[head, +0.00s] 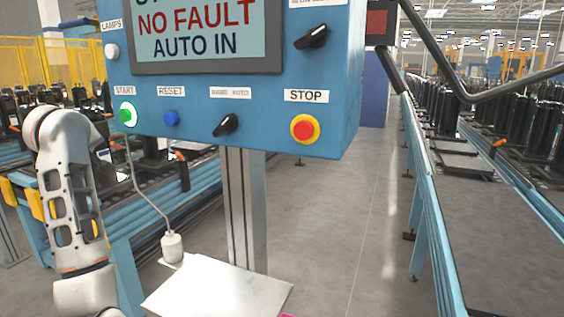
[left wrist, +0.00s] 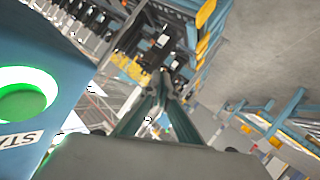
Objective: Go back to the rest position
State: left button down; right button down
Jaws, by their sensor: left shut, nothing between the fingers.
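The blue control panel (head: 262,115) stands on a grey post in the head view. Its screen (head: 205,30) reads "NO FAULT" and "AUTO IN". The green START button (head: 127,114) is lit; it also shows large at the left edge of the left wrist view (left wrist: 22,102). My left arm comes up at the left of the head view, with its wrist just left of the panel. In the left wrist view my left gripper (left wrist: 162,82) is shut and empty, its fingertips together and apart from the panel. My right gripper is in neither view.
A blue RESET button (head: 171,118), black knobs and a red STOP button (head: 305,129) are on the panel. A pale plate (head: 218,290) sits low by the post. Conveyors with black compressors run left and right (head: 490,220). The grey floor between is clear.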

pick_arm(q)
jog(key=s+d+f+m+g, duration=0.1)
jog(key=s+f+m, duration=0.25)
jog(key=f, duration=0.65)
jog(key=s+d+f+m+g, duration=0.1)
jog(key=s+f+m, duration=0.1)
jog(key=s+f, duration=0.5)
jog(key=s+d+f+m, duration=0.2)
jog(key=f+m, duration=0.1)
jog(key=f, duration=0.9)
jog(key=s+d+f+m+g+h, duration=0.1)
jog(key=s+d+f+m, duration=0.2)
jog(key=s+f, duration=0.45)
jog(key=s+d+f+m+g, duration=0.1)
jog(key=s+d+f+m, duration=0.25)
jog(key=s, duration=0.75)
jog(key=s+d+f+m+g+h, duration=0.1)
jog(key=s+d+f+m, duration=0.1)
jog(key=s+f+m, duration=0.5)
jog(key=d+f+n+t+h, duration=0.3)
jog(key=d+f+n+h, duration=0.3)
jog(key=d+f, duration=0.6)
jog(key=shift+d+f+t+h, duration=0.4)
jog(key=shift+d+h, duration=0.4)
jog(key=shift+d, duration=1.55)
jog(key=shift+w, duration=0.1)
